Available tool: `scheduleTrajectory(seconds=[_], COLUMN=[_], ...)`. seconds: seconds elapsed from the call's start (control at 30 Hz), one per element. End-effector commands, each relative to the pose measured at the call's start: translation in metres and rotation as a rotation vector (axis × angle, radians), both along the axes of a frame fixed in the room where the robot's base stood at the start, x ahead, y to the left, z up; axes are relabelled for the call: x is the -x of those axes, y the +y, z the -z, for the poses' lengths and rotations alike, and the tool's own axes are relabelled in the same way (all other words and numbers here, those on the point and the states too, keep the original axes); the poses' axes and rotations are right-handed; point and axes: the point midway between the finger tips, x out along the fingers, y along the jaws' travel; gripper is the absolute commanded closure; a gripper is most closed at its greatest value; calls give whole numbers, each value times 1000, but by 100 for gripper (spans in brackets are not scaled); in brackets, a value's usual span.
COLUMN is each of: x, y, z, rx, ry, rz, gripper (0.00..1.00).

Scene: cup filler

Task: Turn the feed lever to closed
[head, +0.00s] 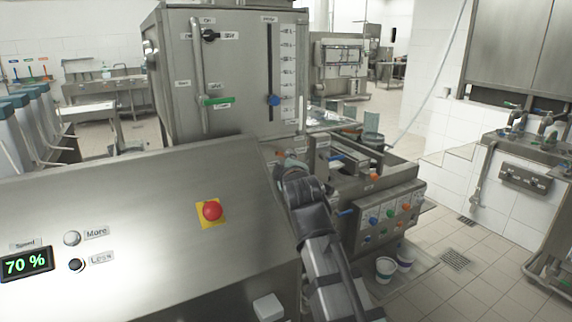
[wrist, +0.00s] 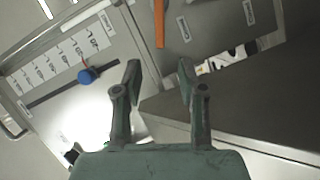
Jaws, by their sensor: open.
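My gripper (wrist: 159,68) is open, with nothing between its two green-grey fingers in the wrist view. In the head view my arm reaches toward the filler's work area, and its end is partly hidden. An orange lever (wrist: 159,22) shows beyond the fingertips in the wrist view, apart from them. Labels are too small to read, so I cannot tell which lever is the feed lever.
A blue slider knob (head: 273,100) sits on a scale on the cabinet, and also shows in the wrist view (wrist: 87,76). A red button (head: 212,211) is on the sloping steel panel. A blue-handled lever (head: 344,212) and several coloured knobs (head: 390,213) are on the filler's front.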

Motion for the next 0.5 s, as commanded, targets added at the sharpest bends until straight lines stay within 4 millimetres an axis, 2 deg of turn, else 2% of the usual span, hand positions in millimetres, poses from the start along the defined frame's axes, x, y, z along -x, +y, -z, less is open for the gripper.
scheduleTrajectory(seconds=[0.17,0.2,0.27,0.3,0.37,0.5], x=[0,0,-1,-2,-4,-25], y=[0,0,-2,-6,-15,-49], z=[0,0,-2,-5,-12,-47], rx=[0,0,-1,0,0,-11], ry=[0,0,0,0,-2,-5], rz=[0,0,3,9,22,71], gripper=[59,74,95,100,100,100])
